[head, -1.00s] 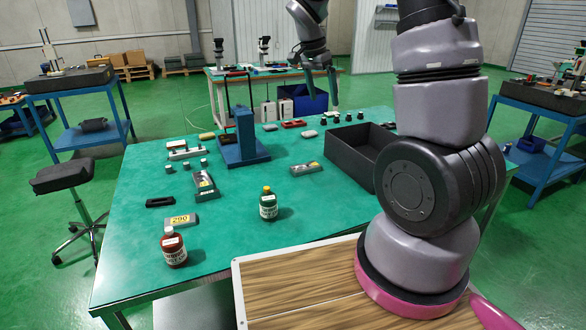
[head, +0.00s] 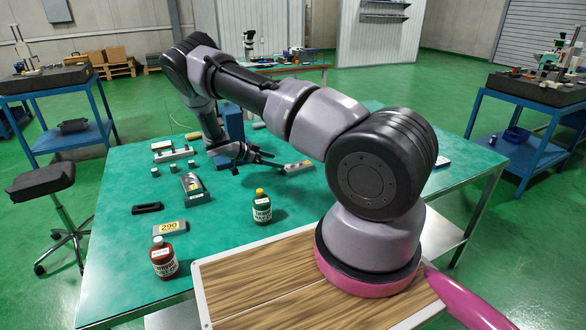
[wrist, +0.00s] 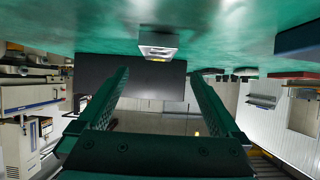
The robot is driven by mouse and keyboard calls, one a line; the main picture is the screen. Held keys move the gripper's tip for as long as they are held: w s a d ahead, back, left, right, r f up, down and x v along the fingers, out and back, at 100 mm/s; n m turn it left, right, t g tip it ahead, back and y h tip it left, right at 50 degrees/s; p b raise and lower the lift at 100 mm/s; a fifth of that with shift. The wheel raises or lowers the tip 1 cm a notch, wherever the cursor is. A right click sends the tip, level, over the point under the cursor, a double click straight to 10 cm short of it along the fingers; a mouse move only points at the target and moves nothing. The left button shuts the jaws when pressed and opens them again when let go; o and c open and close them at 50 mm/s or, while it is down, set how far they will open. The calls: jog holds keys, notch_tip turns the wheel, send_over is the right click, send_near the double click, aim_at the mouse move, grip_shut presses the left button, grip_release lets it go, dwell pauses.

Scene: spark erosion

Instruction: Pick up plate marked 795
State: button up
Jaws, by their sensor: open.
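A grey plate with a yellow label (head: 298,166) lies on the green table, just right of my gripper; its marking is too small to read. In the wrist view a pale block with a yellow mark (wrist: 158,46) appears beyond and between my fingers, apart from them. My gripper (head: 262,161) is open and empty, low over the table; both fingers show in the wrist view (wrist: 158,76). Another plate (head: 169,228) with a yellow label reads 290, near the front left. No marking 795 is legible.
A green bottle (head: 261,207) and a red bottle (head: 164,260) stand at the front. A grey device (head: 193,187) and a black frame (head: 147,208) lie at left. A blue stand (head: 232,122) is behind my gripper. A dark box (wrist: 132,78) shows past my fingers.

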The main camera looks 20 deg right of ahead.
send_near(298, 166)
jog(key=x, duration=0.3)
jog(key=shift+w+a+f, duration=0.1)
jog(key=shift+w, duration=0.05)
jog(key=x, duration=0.5)
jog(key=shift+d, duration=0.2)
jog(key=shift+c, duration=0.3)
grip_shut()
